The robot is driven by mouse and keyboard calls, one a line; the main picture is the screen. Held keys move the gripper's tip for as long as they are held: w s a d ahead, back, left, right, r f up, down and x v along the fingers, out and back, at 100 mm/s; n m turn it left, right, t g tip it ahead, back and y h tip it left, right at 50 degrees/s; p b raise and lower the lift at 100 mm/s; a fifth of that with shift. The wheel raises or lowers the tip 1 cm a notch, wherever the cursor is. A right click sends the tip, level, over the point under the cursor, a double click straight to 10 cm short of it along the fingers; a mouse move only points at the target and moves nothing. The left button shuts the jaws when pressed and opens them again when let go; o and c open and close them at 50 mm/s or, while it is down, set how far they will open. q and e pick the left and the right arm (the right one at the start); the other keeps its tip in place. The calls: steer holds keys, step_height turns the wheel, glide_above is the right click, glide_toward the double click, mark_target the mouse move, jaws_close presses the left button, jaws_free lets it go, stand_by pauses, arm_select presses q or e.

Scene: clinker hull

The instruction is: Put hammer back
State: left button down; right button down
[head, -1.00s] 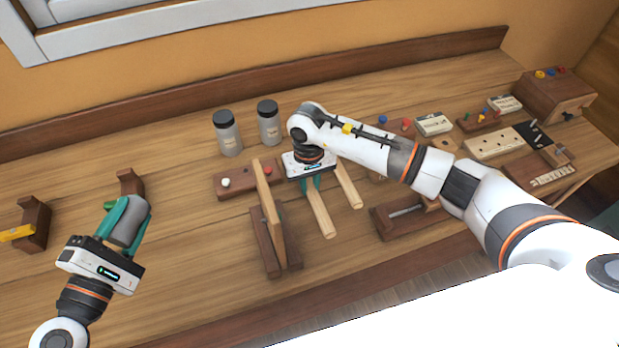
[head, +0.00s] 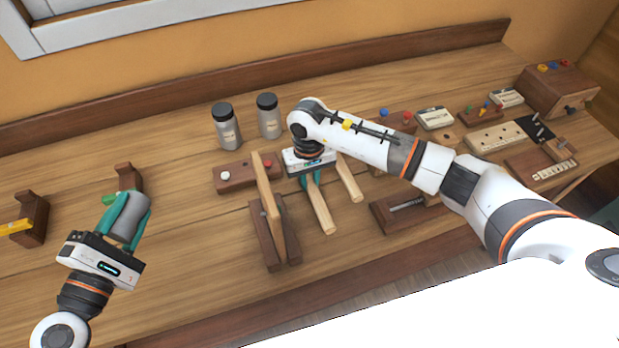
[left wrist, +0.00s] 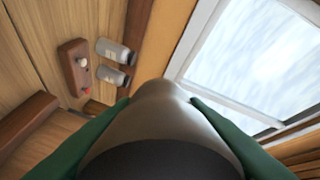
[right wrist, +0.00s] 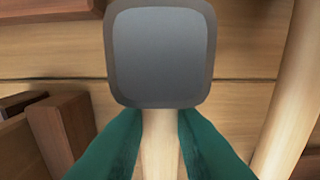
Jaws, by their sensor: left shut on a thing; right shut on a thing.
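My right gripper (head: 313,187) is shut on the hammer's pale wooden handle (head: 321,212), seen just below the gripper in the head view. In the right wrist view, the hammer's grey squarish head (right wrist: 160,55) lies beyond the fingertips, and the handle (right wrist: 160,145) runs between the green fingers. In the head view the hammer's head is hidden by my gripper. A second pale handle (head: 349,182) lies to its right. My left gripper (head: 126,222) is shut on a grey rounded object (head: 131,224), held at the left; it fills much of the left wrist view (left wrist: 160,120).
Two grey jars with black lids (head: 227,132) (head: 269,120) stand behind. Brown brackets (head: 33,218) stand at far left. Several small trays fill the right.

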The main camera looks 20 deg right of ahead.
mark_target(123, 212)
steer(key=c, duration=1.3)
jaws_free()
steer(key=shift+o, duration=0.6)
steer(key=shift+s+f, duration=0.1)
steer(key=shift+f, duration=0.05)
arm_select(q)
steer(key=shift+r+p, duration=1.5)
steer(key=shift+r, duration=0.15)
arm_select(e)
steer(key=shift+r, duration=4.1)
